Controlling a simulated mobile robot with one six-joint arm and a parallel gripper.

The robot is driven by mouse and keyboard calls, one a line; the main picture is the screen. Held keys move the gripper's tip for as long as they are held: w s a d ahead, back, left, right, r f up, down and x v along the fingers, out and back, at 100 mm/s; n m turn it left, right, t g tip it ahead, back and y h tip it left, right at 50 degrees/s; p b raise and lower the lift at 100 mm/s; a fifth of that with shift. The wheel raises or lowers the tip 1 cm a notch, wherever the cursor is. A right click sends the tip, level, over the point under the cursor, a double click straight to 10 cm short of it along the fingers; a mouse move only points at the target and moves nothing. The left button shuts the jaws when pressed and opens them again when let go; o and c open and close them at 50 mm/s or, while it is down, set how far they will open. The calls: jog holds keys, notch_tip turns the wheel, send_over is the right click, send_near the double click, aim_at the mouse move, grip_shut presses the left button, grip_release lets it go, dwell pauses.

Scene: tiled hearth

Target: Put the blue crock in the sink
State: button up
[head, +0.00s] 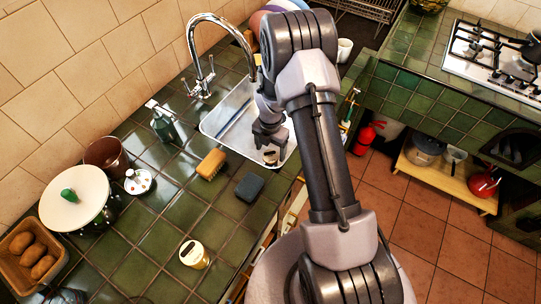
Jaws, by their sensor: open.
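The steel sink (218,122) is set into the green tiled counter, below a chrome tap. My gripper (269,146) is open over the right part of the sink, pointing down. A small pale item with a brown top (270,157) shows right below the fingertips; I cannot tell whether it touches them or what it is. I cannot make out a blue crock for certain. A blue rounded piece (286,4) shows at the top edge behind the sink, partly cut off and partly behind my arm.
A cream tub (194,254) stands at the front.

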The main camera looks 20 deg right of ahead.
jog(key=s+a+r+m+t, duration=0.15)
jog(key=r+m, duration=0.35)
jog(key=r, duration=0.5)
jog(key=s+a+r+m+t, duration=0.1)
jog(key=s+a+r+m, duration=0.3)
jog(key=r, duration=0.6)
jog(key=s+a+r+m+t, duration=0.15)
jog(key=r+m, duration=0.35)
jog(key=r, duration=0.5)
jog(key=s+a+r+m+t+y, duration=0.1)
jog(key=s+a+r+m, duration=0.2)
jog(key=s+m, duration=0.4)
jog(key=s+a+r+m+y, duration=0.1)
jog(key=s+a+r+m, duration=0.2)
jog(key=s+r+m, duration=0.2)
jog(key=s+m, duration=0.3)
jog(key=s, duration=0.1)
jog(key=shift+s+a+r+t+p, duration=0.15)
jog(key=shift+a+r+t+p, duration=0.2)
jog(key=shift+a+t, duration=0.05)
